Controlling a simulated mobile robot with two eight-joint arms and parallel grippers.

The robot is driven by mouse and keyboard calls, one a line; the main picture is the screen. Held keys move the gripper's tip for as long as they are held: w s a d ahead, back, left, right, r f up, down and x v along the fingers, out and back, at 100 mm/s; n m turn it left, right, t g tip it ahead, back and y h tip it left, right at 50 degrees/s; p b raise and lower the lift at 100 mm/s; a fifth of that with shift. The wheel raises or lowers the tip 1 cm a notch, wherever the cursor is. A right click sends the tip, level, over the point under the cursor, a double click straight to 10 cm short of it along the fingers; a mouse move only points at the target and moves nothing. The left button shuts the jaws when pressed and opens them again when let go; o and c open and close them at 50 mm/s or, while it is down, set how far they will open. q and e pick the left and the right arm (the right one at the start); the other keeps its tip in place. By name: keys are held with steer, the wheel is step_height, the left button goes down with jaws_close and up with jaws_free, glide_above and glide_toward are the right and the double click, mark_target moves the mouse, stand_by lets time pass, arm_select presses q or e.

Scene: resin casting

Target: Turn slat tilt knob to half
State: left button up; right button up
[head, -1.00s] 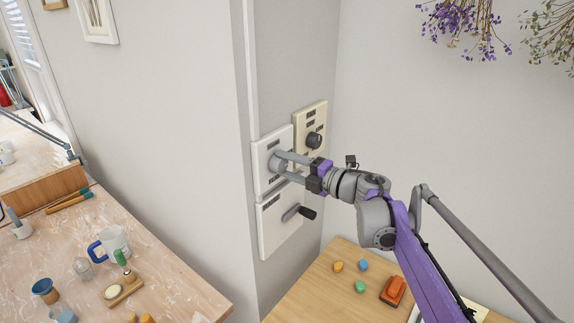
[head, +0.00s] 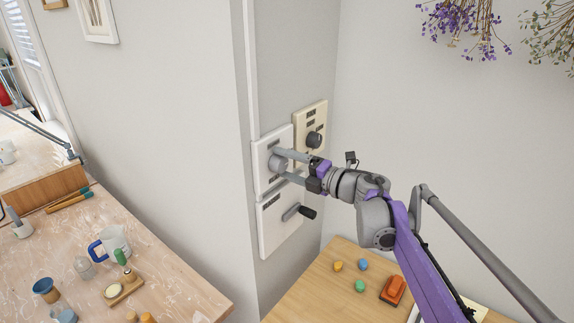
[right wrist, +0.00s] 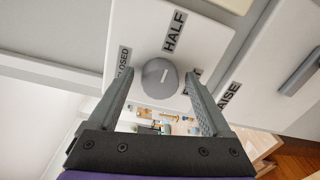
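The slat tilt knob (head: 277,163) is a round grey knob on a white wall plate (head: 262,158). It also shows in the right wrist view (right wrist: 159,80), with a short pale mark that seems to face the HALF label (right wrist: 174,31). The CLOSED label (right wrist: 124,61) is to its left; a label on its right is mostly hidden by a finger. My right gripper (head: 281,162) is open, its fingers on either side of the knob. The right wrist view (right wrist: 158,78) shows gaps between knob and fingers. My left gripper is not in view.
A lower white plate (head: 270,238) has a crank with a black handle (head: 307,212). A cream plate (head: 300,117) with a black knob (head: 314,140) is close on the right. A wooden table (head: 310,290) below holds small coloured pieces and an orange object (head: 392,290).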

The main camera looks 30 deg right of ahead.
steer(key=shift+s, duration=0.1)
steer(key=b+v, duration=0.1)
steer(key=v, duration=0.9)
steer(key=shift+s+d, duration=0.15)
steer(key=shift+s, duration=0.1)
steer(key=shift+w+r, duration=0.1)
steer(key=shift+r, duration=0.05)
